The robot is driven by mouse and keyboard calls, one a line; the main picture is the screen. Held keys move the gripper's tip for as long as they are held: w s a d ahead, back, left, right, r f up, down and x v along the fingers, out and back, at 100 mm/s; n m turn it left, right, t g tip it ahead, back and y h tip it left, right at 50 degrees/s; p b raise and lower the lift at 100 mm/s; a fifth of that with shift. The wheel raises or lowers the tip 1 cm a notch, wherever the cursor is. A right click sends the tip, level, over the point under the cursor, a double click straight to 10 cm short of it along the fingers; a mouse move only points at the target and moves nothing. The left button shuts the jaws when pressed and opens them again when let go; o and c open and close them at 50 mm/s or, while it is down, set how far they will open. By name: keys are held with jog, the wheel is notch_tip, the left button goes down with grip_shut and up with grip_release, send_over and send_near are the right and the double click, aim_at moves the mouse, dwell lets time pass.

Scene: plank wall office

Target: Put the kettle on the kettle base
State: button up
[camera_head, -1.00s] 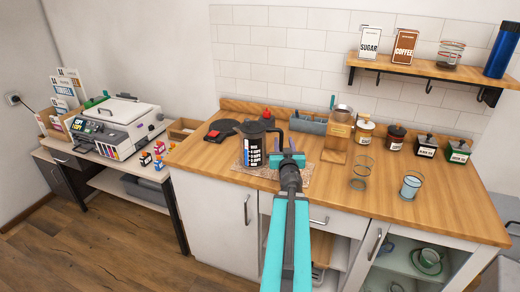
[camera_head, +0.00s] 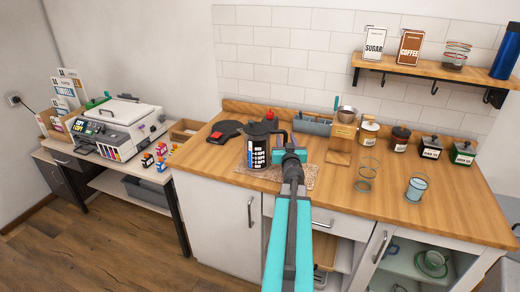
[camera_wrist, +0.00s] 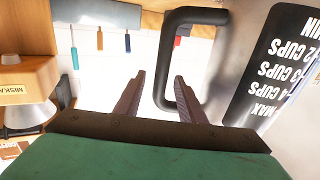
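The kettle (camera_head: 257,148) stands upright on the counter, dark with white cup markings. Its black handle faces right. The kettle base (camera_head: 230,128), a flat black disc with a red switch, lies behind and left of the kettle, bare. My gripper (camera_head: 286,154) is at the handle side of the kettle. In the wrist view, my gripper (camera_wrist: 158,92) has its fingers spread, one on each side of the handle bar (camera_wrist: 166,62). A gap shows beside the bar, so it is not clamped. The kettle body with its markings (camera_wrist: 285,65) fills the right of the wrist view.
A patterned mat (camera_head: 303,176) lies under the kettle area. A grey-blue tool box (camera_head: 312,125) stands behind. A wooden stand (camera_head: 340,145), glasses (camera_head: 416,188) and several jars (camera_head: 400,138) are to the right. The counter's left front corner is clear.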

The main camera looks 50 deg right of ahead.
jog(key=shift+w+d, duration=0.1)
jog(key=shift+w, duration=0.15)
dwell(0.4)
grip_shut()
dwell(1.2)
jog(key=shift+w+r, duration=0.1)
jog(key=shift+r, duration=0.05)
